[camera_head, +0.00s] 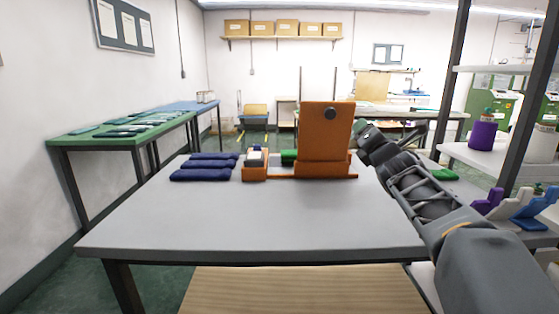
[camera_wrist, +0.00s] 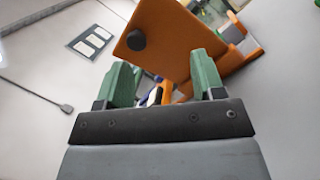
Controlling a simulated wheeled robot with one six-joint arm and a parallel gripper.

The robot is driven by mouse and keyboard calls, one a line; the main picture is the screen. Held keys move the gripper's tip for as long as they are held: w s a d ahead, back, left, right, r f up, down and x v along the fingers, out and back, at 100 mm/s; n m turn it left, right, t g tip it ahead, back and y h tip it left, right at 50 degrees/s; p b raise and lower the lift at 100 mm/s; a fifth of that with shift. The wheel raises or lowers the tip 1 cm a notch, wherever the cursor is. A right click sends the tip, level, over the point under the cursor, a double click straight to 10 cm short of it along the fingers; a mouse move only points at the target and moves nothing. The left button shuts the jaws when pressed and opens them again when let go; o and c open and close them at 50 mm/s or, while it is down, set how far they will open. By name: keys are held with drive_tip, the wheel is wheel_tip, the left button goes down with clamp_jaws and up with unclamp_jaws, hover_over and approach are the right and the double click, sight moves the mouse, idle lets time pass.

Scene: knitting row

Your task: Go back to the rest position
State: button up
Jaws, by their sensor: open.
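My gripper (camera_wrist: 161,62) shows two green fingers standing apart in the wrist view, with nothing clearly held between them. In the head view my gripper (camera_head: 364,129) is at the right of an upright orange panel (camera_head: 325,145), above the right rear of the grey table (camera_head: 250,222). The panel has a dark round knob and stands on an orange base. The panel also shows beyond the fingers in the wrist view (camera_wrist: 175,38). My arm reaches in from the lower right. Whether a finger touches the panel cannot be told.
Dark blue folded pieces (camera_head: 204,174) lie at the table's left rear, beside a small orange box (camera_head: 255,171). A green piece (camera_head: 289,157) is left of the panel. A shelf rack (camera_head: 453,80) with a purple item (camera_head: 482,135) stands right. The table's front is clear.

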drive_tip(key=s+a+f+m+g+p, duration=0.1)
drive_tip(key=s+a+m+g+p, duration=0.1)
drive_tip(key=s+m+g+p, duration=0.3)
drive_tip(key=s+a+f+m+g+p, duration=0.1)
drive_tip(key=s+m+g+p, duration=0.5)
drive_tip(key=s+m+p, duration=0.7)
drive_tip(key=s+a+f+m+g+p, duration=0.1)
drive_tip(key=s+a+m+g+p, duration=0.3)
drive_tip(key=s+m+p, duration=0.4)
drive_tip(key=s+m+g, duration=0.1)
drive_tip(key=s, duration=0.2)
drive_tip(key=shift+f+g+p, duration=0.25)
drive_tip(key=shift+g+p, duration=0.05)
drive_tip(key=shift+p, duration=0.1)
